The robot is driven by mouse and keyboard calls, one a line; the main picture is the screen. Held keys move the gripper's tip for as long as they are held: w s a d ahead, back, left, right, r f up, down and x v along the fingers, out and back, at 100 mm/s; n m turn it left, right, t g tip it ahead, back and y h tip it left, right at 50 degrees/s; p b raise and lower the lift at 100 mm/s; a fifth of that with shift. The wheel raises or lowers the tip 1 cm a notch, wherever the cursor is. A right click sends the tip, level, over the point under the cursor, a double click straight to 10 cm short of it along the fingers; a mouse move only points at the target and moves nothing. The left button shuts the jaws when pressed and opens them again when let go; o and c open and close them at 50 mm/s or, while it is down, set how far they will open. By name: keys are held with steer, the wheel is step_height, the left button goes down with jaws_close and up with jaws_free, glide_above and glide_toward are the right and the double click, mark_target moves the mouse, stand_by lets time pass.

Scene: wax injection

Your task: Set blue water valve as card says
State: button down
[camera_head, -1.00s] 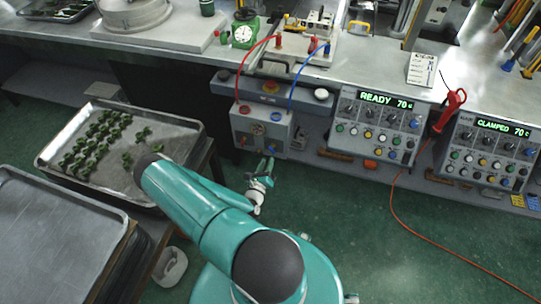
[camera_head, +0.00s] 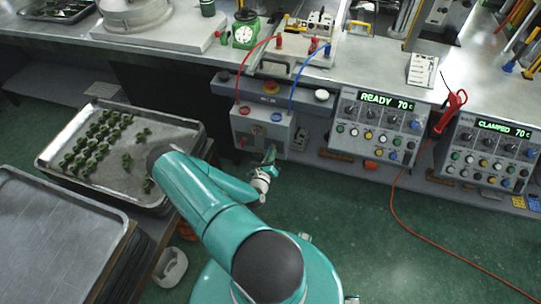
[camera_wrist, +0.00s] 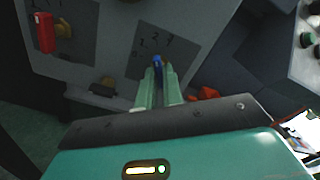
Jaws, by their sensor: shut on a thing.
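The blue water valve (camera_wrist: 157,60) is a small blue handle in the wrist view, on a dark dial plate (camera_wrist: 165,44) with numbers around it. My gripper (camera_wrist: 158,78) is shut on it, with a pale green finger on each side; the fingers hide part of the handle, and its exact setting is unclear. In the head view my gripper (camera_head: 270,154) is at the lower front of the grey valve box (camera_head: 262,134). A white card (camera_head: 422,70) stands on the bench at the right; its print is too small to read.
A red valve handle (camera_wrist: 45,32) is left of the blue one. Red (camera_head: 252,58) and blue (camera_head: 300,72) hoses run to the box top. Control panels (camera_head: 380,127) stand to the right. A tray of green pieces (camera_head: 180,128) is at left. An orange cord (camera_head: 394,205) crosses the floor.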

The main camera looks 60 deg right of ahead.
steer(key=shift+m, duration=0.5)
steer(key=c, duration=1.5)
jaws_free()
steer(key=shift+c, duration=0.2)
steer(key=shift+a, duration=0.1)
steer(key=s+a, duration=0.2)
steer(key=a, duration=1.1)
steer(key=shift+a, duration=0.25)
